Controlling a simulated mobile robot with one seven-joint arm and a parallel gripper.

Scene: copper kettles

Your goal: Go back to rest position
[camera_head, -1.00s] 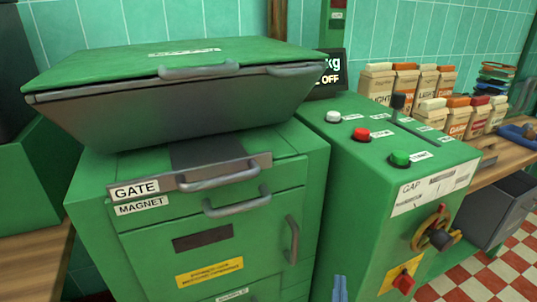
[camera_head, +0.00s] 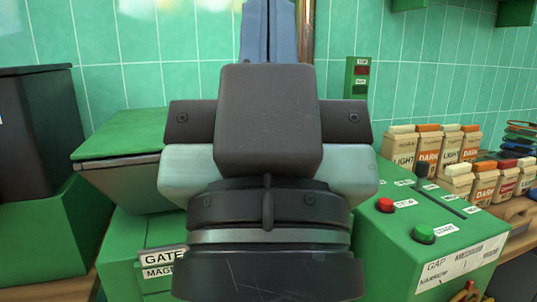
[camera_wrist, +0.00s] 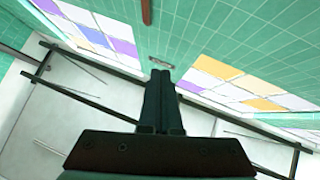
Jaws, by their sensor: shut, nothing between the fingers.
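My gripper (camera_head: 268,8) stands large in the middle of the head view, its blue-grey fingers pointing up past the top edge. The fingers are together with nothing between them. In the wrist view the shut fingers (camera_wrist: 160,74) point up toward the tiled wall and ceiling, touching nothing. My wrist hides much of the green machine (camera_head: 130,130) behind it, including part of its lid and front.
A green control box (camera_head: 400,265) with red (camera_head: 385,205) and green (camera_head: 423,233) buttons stands at the right. Beyond it are several cartons (camera_head: 404,150) on a wooden bench. A dark bin (camera_head: 40,130) stands at the left. The wrist view shows coloured window panes (camera_wrist: 225,75) and dark bars.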

